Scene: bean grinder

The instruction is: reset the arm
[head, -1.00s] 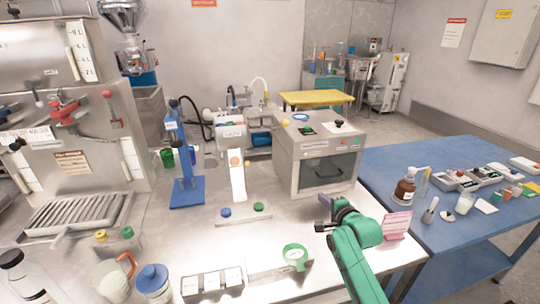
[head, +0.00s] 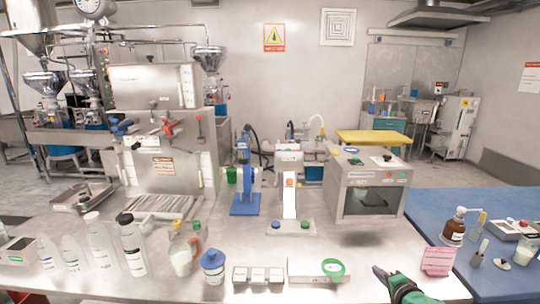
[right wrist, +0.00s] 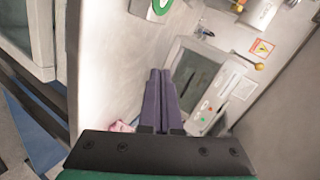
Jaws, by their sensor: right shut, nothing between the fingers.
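My right gripper (head: 381,275) is low at the front right of the steel table, near the front edge. It is shut and empty. In the right wrist view its two purple fingers (right wrist: 160,82) lie together with nothing between them. The steel box with a dark window (head: 373,203) stands behind it, apart from the fingers. My left gripper is not in view.
Several bottles (head: 133,248) line the table's front left. A blue table (head: 440,210) stands at the right. Some bare steel shows ahead of my gripper.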

